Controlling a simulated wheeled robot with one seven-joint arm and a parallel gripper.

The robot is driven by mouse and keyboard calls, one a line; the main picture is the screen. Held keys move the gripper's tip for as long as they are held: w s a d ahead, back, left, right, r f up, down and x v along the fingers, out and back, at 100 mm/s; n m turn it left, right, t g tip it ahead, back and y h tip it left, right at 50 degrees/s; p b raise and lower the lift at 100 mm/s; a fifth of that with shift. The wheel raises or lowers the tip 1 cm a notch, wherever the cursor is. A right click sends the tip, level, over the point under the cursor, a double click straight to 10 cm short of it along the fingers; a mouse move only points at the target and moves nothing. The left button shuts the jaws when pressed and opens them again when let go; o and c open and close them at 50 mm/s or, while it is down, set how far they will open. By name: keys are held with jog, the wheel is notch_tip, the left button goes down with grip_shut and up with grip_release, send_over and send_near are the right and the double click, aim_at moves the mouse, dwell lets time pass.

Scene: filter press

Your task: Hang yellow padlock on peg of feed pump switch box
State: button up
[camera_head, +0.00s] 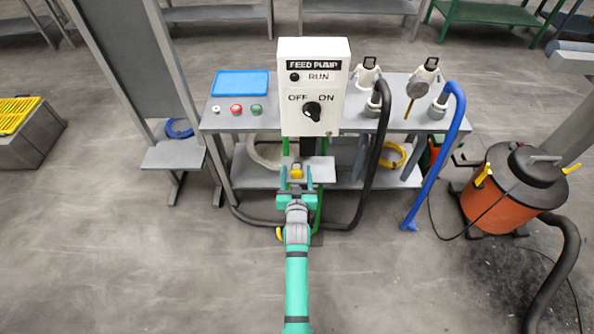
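The yellow padlock (297,173) shows just below the switch box in the picture, in front of a small grey plate. My gripper (297,177) reaches forward to it with its teal fingers spread, one on each side of the padlock. A gap seems to show between the padlock and the fingers, so it does not look clamped. The white feed pump switch box (314,78) stands beyond my gripper, with a RUN lamp and a black OFF/ON knob (312,111).
The small grey plate (323,170) lies under the box. A grey table (225,122) behind carries a blue tray (240,83) and several buttons. A black hose (378,140) and a blue hose (438,150) hang at right. An orange vacuum (505,200) stands further right.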

jog(key=c, duration=0.9)
jog(key=shift+s+r, duration=0.65)
jog(key=shift+s, duration=0.35)
jog(key=shift+s+r, duration=0.7)
jog(key=shift+s, duration=0.3)
jog(key=shift+s+r, duration=0.65)
jog(key=shift+s, duration=0.35)
